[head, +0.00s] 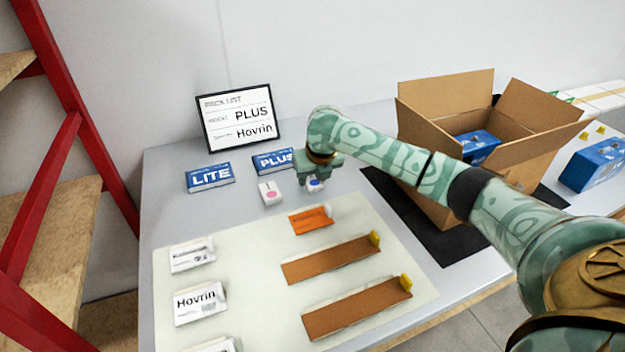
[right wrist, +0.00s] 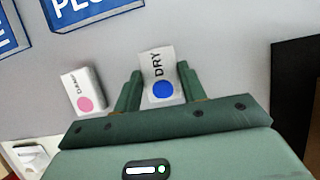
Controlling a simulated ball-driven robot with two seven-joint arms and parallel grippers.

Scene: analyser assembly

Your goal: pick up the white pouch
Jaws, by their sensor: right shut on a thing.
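My right gripper (head: 314,180) is shut on a small white pouch (head: 316,187) with a blue dot, at the back of the table. In the right wrist view the pouch (right wrist: 157,64) reads "DRY" and sits between the two green fingers (right wrist: 160,76). Whether it touches the table cannot be told. A second small white pack (head: 269,193) with a pink dot stands just left of the gripper; in the right wrist view this pack (right wrist: 84,92) reads "DAMP". My left gripper is not in view.
Blue boxes LITE (head: 209,178) and PLUS (head: 272,161) lie behind, before a framed sign (head: 237,119). An open carton (head: 530,165) stands right on a black mat (head: 420,226).

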